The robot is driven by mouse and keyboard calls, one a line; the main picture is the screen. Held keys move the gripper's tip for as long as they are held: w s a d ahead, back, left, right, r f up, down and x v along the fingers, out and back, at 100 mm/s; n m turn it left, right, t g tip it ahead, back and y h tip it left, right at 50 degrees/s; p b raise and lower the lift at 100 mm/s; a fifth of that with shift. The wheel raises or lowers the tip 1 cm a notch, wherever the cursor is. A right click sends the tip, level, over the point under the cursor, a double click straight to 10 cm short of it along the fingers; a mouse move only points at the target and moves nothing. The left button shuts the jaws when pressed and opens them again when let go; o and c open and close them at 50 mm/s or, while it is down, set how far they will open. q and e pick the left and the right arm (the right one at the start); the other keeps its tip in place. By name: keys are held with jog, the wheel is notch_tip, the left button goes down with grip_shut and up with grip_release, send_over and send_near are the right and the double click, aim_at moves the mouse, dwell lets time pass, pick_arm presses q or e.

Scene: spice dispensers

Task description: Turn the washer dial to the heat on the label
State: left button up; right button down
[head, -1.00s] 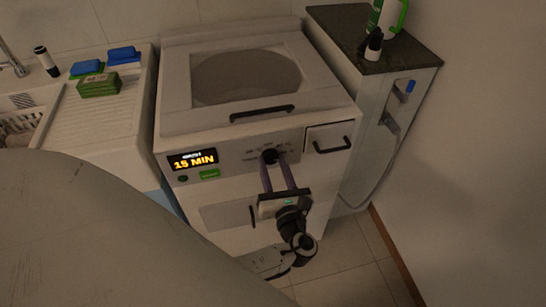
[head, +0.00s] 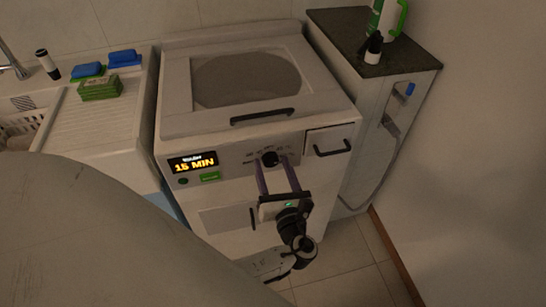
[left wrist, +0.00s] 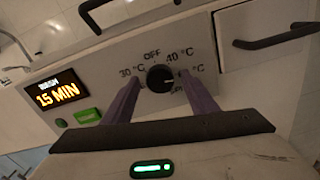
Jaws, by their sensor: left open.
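The washer (head: 215,130) stands in the middle of the head view, with a black round dial (head: 269,158) on its front panel. In the left wrist view the dial (left wrist: 160,78) sits among printed marks: 30 °C on the left, OFF above, 40 °C at upper right, and another °C mark at right, partly hidden by a finger. A small pale mark shows on the dial's right side. My left gripper (head: 274,164) is open, its two purple fingers on either side of the dial, with gaps visible to it. My right gripper is not in view.
A lit display (head: 193,161) reads 15 MIN, with a green label (head: 210,176) below it. Black handles (head: 262,117) jut out above the dial and on the drawer (head: 331,140) at right. A sink counter (head: 110,125) stands left, a dark-topped cabinet (head: 345,30) right.

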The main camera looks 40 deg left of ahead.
aim_at(273, 143)
pick_arm(q)
notch_tip(273, 143, up, 10)
jog(key=shift+f, duration=0.1)
dwell(0.4)
